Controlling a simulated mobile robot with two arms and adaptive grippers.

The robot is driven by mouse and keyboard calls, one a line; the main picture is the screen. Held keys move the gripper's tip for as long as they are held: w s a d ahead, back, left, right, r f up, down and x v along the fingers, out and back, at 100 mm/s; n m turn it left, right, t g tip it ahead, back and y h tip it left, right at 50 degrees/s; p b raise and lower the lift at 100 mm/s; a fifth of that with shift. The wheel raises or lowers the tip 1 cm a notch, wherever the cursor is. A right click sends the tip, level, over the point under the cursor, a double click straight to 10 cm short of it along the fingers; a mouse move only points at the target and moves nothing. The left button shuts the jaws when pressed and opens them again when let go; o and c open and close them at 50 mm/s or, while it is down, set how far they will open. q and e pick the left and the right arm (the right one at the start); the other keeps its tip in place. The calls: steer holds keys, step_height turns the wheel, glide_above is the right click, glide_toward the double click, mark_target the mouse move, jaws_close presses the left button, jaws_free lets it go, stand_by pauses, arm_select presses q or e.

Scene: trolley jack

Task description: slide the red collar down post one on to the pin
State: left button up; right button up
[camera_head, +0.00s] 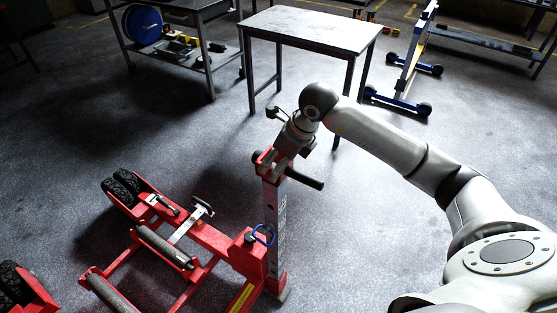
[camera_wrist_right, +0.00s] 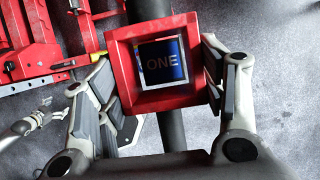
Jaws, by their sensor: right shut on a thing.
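The red collar (camera_head: 268,163) is a square red ring with dark round bars (camera_head: 304,180) sticking out on two sides. It sits around the top end of the upright post (camera_head: 274,215). In the wrist view the collar (camera_wrist_right: 121,62) frames the post's top, which is marked ONE (camera_wrist_right: 162,64). My right gripper (camera_head: 283,156) is shut on the collar, with a finger on each side of it in the wrist view (camera_wrist_right: 163,86). A blue ring (camera_head: 263,235) shows low on the post; the pin itself is hard to make out.
The red jack frame (camera_head: 215,239) with a roller (camera_head: 164,247) and black wheels (camera_head: 122,186) spreads left of the post. A bare table (camera_head: 310,29) stands behind, a loaded trolley (camera_head: 185,48) behind left. Open floor lies right of the post, below my right arm.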

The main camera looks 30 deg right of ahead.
mark_target(279, 194)
steer(key=shift+b, duration=0.5)
stand_by(1.1)
steer(key=shift+f+b, duration=5.8)
steer(key=shift+f, duration=0.85)
steer(key=o, duration=1.2)
steer(key=shift+r, duration=0.1)
steer(key=o, duration=0.3)
